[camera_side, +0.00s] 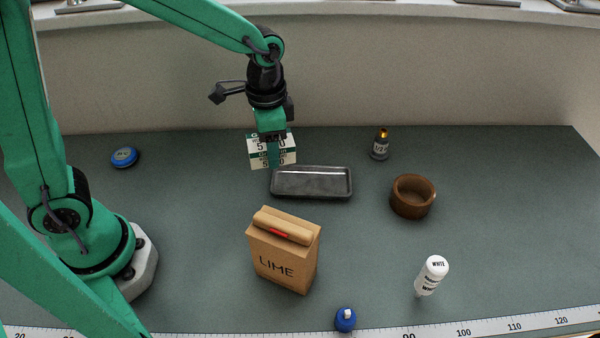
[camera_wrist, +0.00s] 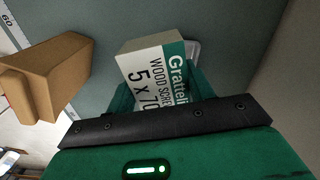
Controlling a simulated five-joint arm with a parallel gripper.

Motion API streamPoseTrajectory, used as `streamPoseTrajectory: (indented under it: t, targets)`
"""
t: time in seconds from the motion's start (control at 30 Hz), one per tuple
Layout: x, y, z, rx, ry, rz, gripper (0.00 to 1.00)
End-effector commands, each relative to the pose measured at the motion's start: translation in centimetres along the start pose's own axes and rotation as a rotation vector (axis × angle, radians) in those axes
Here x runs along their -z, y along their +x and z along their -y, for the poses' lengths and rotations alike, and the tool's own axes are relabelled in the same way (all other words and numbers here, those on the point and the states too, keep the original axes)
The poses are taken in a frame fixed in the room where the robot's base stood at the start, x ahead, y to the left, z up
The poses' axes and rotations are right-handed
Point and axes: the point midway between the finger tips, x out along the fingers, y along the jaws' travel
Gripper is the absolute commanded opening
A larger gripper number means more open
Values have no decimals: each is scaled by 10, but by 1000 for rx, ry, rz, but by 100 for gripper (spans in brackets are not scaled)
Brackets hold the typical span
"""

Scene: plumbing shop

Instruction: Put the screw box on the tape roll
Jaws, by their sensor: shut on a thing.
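The screw box (camera_side: 287,150) is white and green with "5 x 70" on it. It also shows in the wrist view (camera_wrist: 150,72), with "wood screws" lettering. My gripper (camera_side: 272,150) is shut on it and holds it by the far left corner of a grey metal tray, seemingly above the bench. In the wrist view my gripper (camera_wrist: 165,95) hides the box's lower end. A short brown round thing with a hollow middle, which looks like the tape roll (camera_side: 413,208), stands on the bench to the right of the box, apart from it. Its top is clear.
The grey tray (camera_side: 345,194) is empty. A tan LIME bag (camera_side: 283,262) stands nearer the camera. A small dark bottle (camera_side: 380,148), a white bottle (camera_side: 431,276), a blue-capped item (camera_side: 345,319) and a blue round tin (camera_side: 124,157) are spread around. A ruler strip (camera_side: 490,328) runs along the front edge.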

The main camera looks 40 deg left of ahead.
Motion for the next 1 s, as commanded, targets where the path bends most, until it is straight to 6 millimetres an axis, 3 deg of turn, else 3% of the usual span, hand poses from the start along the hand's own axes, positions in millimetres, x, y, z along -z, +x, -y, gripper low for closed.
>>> streamPoseTrajectory:
  t: [0.1,0.5,0.8,1.0]
  targets:
    - [31,-6,-14,1,26,-2,16]
    - [117,-23,-77,0,95,-3,16]
    - [167,-31,-142,0,147,-3,16]
    - [189,-34,-183,0,173,-2,16]
